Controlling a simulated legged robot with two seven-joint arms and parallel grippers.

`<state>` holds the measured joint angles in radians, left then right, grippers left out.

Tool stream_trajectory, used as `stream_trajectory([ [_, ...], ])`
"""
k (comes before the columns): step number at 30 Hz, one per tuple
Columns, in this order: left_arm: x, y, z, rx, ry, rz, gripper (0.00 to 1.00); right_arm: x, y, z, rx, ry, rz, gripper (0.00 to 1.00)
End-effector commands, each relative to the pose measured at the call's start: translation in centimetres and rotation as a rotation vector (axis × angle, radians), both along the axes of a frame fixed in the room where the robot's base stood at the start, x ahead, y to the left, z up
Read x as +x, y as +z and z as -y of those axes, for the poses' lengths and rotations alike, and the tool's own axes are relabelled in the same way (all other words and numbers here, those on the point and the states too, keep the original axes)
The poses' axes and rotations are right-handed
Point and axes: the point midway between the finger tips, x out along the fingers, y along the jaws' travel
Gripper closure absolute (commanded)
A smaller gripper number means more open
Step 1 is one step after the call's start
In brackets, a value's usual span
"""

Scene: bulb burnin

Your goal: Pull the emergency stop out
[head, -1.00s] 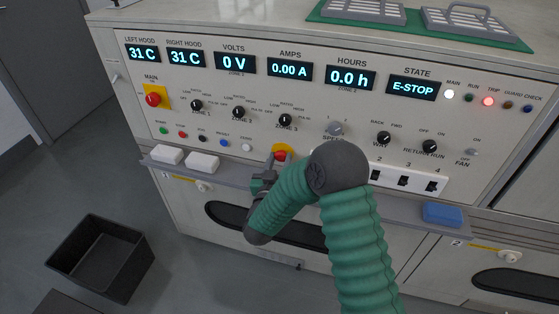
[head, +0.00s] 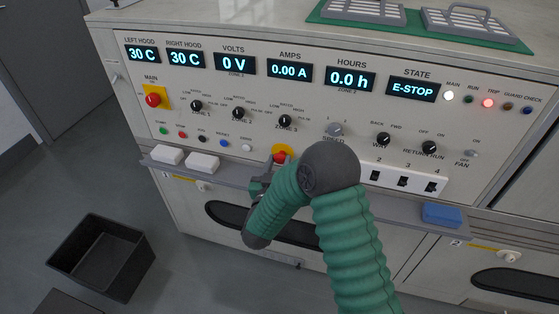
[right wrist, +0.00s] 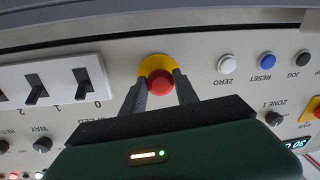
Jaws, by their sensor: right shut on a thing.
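The emergency stop (head: 281,156) is a red mushroom button on a yellow plate, low on the panel beneath ZONE 3. It also shows in the right wrist view (right wrist: 160,82), upside down. My right gripper (right wrist: 160,92) has one finger on each side of the red head and is shut on it. In the head view the right gripper (head: 264,184) is just below the button, partly hidden by my green arm. The STATE display (head: 413,88) reads E-STOP and the red TRIP lamp (head: 487,103) is lit. My left gripper is not in view.
A grey ledge (head: 225,178) runs below the panel, with two white blocks (head: 202,163) and a blue block (head: 441,214). A red MAIN switch (head: 153,99) is at the left. A row of switches (head: 403,181) is right of my arm. A black bin (head: 98,257) stands on the floor.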

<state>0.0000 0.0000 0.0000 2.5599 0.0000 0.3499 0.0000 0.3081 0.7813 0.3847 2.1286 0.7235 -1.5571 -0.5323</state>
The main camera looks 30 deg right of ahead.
Motion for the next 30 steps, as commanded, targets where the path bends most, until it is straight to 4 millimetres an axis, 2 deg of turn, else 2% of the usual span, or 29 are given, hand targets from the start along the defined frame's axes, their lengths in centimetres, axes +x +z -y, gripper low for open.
stream_trajectory([
  [3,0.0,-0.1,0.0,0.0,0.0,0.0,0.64,0.0,-0.4,-0.4,0.006,0.009,-0.007,1.0],
  [4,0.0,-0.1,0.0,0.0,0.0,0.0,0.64,0.0,-0.4,-0.4,0.006,0.009,-0.007,0.6],
  [8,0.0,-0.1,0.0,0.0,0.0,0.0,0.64,0.0,-0.3,-0.4,0.004,0.007,-0.006,0.43],
  [16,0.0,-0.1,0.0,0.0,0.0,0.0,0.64,0.0,-0.2,-0.2,0.003,0.004,-0.005,0.43],
  [20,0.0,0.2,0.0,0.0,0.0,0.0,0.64,-0.5,-0.2,-0.8,0.003,0.005,-0.005,0.43],
  [23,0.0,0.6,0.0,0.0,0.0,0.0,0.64,-1.9,0.0,-2.2,0.002,0.008,-0.007,0.43],
  [30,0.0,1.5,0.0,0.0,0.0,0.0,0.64,-6.8,-0.1,-7.3,0.003,0.012,-0.01,0.43],
])
